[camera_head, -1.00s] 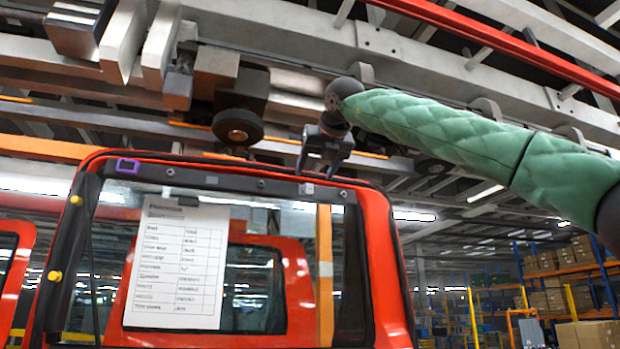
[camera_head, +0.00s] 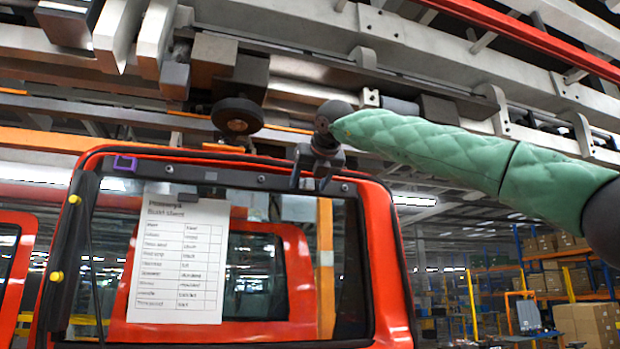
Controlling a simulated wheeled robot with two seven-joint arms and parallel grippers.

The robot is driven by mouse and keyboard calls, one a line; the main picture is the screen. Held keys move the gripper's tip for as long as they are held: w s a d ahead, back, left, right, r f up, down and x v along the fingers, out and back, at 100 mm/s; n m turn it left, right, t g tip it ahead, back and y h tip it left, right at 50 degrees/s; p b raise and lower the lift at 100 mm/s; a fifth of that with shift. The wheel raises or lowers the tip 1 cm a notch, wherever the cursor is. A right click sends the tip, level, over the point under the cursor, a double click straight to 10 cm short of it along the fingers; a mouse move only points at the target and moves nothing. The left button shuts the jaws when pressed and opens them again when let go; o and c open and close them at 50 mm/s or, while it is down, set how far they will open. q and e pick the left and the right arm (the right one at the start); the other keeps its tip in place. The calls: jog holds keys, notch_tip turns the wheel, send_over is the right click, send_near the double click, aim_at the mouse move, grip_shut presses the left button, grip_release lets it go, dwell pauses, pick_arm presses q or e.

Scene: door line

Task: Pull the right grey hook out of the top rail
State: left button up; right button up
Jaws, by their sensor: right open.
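The top rail (camera_head: 235,180) is the dark strip with small round fittings across the top of the red door's (camera_head: 390,270) window. My right gripper (camera_head: 310,184) points down at the right part of this rail, its two dark fingers apart and overlapping the rail in the picture. The right grey hook cannot be made out clearly; the fingers cover that part of the rail. I cannot tell whether the fingers touch anything. My left gripper is not in view.
A printed sheet (camera_head: 178,258) hangs on the door's window. A dark roller (camera_head: 237,116) and grey overhead beams (camera_head: 470,65) lie close above the door and my right arm. Shelves with boxes (camera_head: 590,325) stand far off at right.

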jog(key=shift+w, duration=0.15)
jog(key=c, duration=0.3)
grip_shut()
dwell(0.4)
jog(key=shift+f, duration=0.1)
jog(key=shift+s, duration=0.25)
jog(key=shift+s+d+b, duration=0.1)
jog(key=shift+s+b, duration=0.1)
jog(key=shift+b, duration=0.1)
jog(key=shift+s+d+b, duration=0.1)
jog(key=shift+s+b, duration=0.1)
jog(key=shift+b, duration=0.1)
dwell(0.4)
